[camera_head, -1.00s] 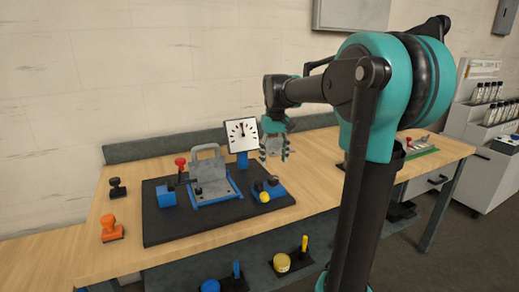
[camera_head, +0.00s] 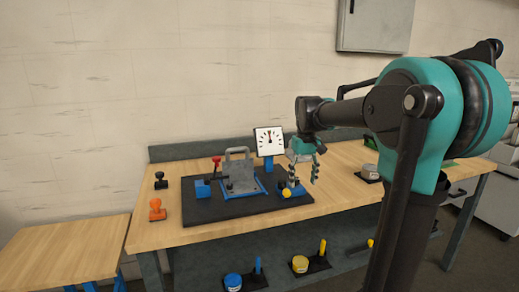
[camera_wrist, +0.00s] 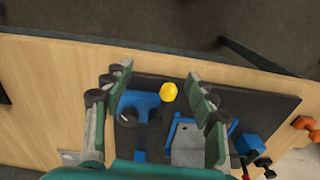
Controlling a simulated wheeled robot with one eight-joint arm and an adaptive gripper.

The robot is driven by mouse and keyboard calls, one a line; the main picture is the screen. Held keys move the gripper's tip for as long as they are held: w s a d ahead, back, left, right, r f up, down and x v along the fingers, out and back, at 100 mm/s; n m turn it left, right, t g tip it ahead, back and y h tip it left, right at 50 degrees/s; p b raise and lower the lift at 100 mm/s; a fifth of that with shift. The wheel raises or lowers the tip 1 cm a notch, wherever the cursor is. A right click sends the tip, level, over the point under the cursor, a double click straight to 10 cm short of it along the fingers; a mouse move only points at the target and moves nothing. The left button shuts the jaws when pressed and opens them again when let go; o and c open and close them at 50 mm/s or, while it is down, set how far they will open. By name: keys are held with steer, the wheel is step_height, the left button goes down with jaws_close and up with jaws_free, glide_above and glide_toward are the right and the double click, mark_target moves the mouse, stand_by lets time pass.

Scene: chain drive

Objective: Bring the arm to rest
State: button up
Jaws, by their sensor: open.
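My gripper (camera_head: 303,172) is open, with its fingers pointing down above the right part of the black mat (camera_head: 213,211). In the wrist view the gripper (camera_wrist: 158,88) shows its two fingers spread apart, with nothing between them touching either one. A yellow knob (camera_wrist: 169,91) on a blue base (camera_wrist: 137,104) appears below and between them. My arm reaches in from the right of the head view and is bent at its large teal joint.
A grey metal bracket (camera_head: 240,176) on a blue frame stands on the mat beside a white dial (camera_head: 269,141). An orange stamp-like handle (camera_head: 157,209) and a black one (camera_head: 161,180) stand at left. A second wooden table (camera_head: 62,248) is left.

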steer(key=s+d+f+m+t, duration=0.1)
steer(key=s+d+f+t, duration=0.1)
steer(key=s+f, duration=0.8)
steer(key=s+d+f+m+t, duration=0.2)
steer(key=s+f, duration=0.9)
steer(key=f, duration=0.1)
steer(key=shift+s, duration=0.1)
